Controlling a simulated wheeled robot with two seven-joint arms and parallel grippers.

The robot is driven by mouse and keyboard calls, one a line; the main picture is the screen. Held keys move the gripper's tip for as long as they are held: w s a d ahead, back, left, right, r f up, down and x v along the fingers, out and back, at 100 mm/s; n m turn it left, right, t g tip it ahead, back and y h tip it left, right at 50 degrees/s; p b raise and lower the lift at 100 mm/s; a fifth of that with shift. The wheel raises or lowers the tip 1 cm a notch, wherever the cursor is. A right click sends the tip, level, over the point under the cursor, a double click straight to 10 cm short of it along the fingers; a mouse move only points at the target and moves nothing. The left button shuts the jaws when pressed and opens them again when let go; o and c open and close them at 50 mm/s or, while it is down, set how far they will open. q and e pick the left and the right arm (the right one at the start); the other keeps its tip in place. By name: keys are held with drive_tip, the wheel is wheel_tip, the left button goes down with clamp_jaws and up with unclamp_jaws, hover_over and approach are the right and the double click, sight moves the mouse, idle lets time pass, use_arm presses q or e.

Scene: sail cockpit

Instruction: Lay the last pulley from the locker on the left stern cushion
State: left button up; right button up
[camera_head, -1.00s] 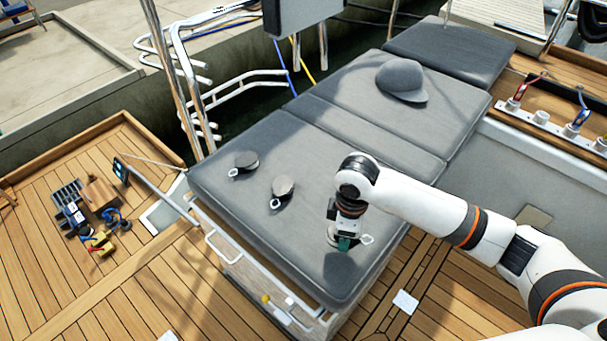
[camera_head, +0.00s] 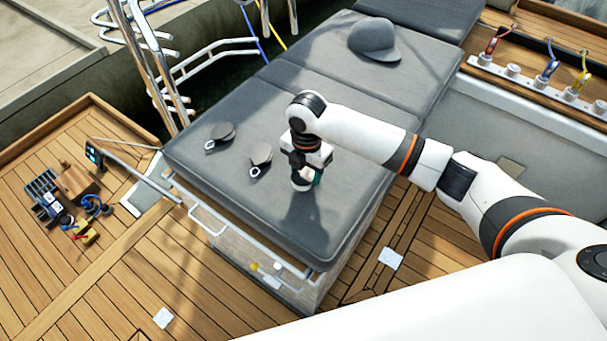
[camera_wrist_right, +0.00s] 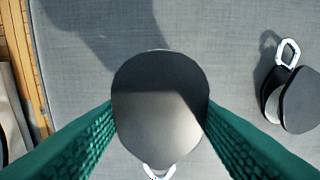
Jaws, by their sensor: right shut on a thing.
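The grey stern cushion (camera_head: 325,225) lies on the bench in the middle of the head view. Two dark round pulleys with pale shackles, one farther left (camera_head: 220,132) and one nearer (camera_head: 261,154), lie on it. My right gripper (camera_head: 303,180) is over this cushion, right of the nearer pulley, and is shut on a third pulley (camera_wrist_right: 160,105). In the right wrist view, this pulley fills the space between the green fingers. A neighbouring pulley (camera_wrist_right: 292,98) lies apart at the right. I cannot tell whether the held pulley touches the cushion. My left gripper is not in view.
A grey cap (camera_head: 374,40) lies on a cushion farther back. A metal rail (camera_head: 225,225) runs along the bench's front left edge. Small tools and parts (camera_head: 72,205) lie on the wooden deck at left. The cushion's near corner is bare.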

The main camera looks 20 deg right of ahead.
sight(306, 181)
drive_tip(key=shift+f, duration=1.95)
drive_tip(key=shift+f, duration=0.1)
drive_tip(key=o, duration=1)
drive_tip(key=shift+o, duration=0.2)
wheel_tip(306, 181, up, 12)
drive_tip(key=shift+r, duration=0.15)
